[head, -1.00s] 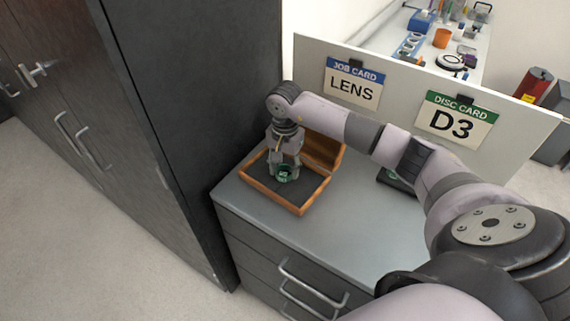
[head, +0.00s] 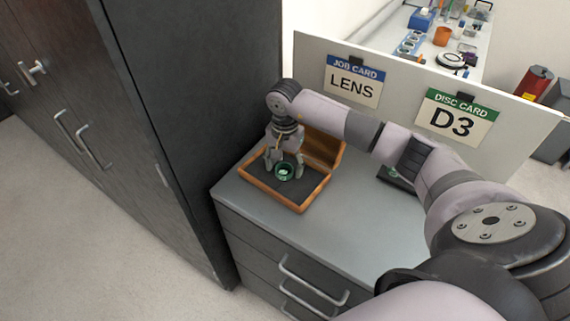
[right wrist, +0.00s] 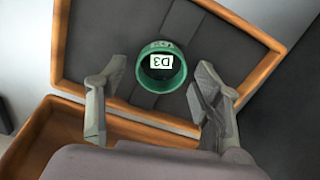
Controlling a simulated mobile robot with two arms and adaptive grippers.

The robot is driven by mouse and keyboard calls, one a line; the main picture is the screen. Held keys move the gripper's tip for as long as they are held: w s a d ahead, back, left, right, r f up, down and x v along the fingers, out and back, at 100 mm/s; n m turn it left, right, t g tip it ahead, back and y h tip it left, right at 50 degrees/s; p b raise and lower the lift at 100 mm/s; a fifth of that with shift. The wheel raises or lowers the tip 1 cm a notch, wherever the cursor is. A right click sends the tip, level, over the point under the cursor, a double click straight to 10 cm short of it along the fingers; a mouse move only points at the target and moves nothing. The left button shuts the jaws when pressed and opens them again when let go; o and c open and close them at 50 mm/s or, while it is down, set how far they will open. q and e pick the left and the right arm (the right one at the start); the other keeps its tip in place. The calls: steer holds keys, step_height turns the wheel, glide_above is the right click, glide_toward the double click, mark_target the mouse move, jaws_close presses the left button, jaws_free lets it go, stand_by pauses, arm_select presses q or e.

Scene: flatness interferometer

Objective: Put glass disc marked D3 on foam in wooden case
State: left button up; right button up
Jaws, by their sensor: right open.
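The glass disc marked D3 (head: 285,172) has a green rim and a white label. It rests on the dark foam (head: 306,188) inside the open wooden case (head: 273,198). In the right wrist view the disc (right wrist: 161,73) lies flat, its D3 label upside down in the picture, with foam around it. My right gripper (head: 284,168) is just above the case, fingers spread. In the right wrist view its open fingers (right wrist: 150,105) stand on either side of the disc, apart from it. My left gripper is not in view.
The case stands on a grey drawer cabinet (head: 355,235), its lid (head: 325,150) raised at the back. A panel with the job card (head: 353,85) and disc card (head: 455,118) stands behind. A tall dark cupboard (head: 215,120) is close on the left. A dark item (head: 393,177) sits partly behind my arm.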

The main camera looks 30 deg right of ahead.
mark_target(285, 167)
step_height(285, 167, up, 12)
steer(key=b, duration=0.4)
stand_by(0.5)
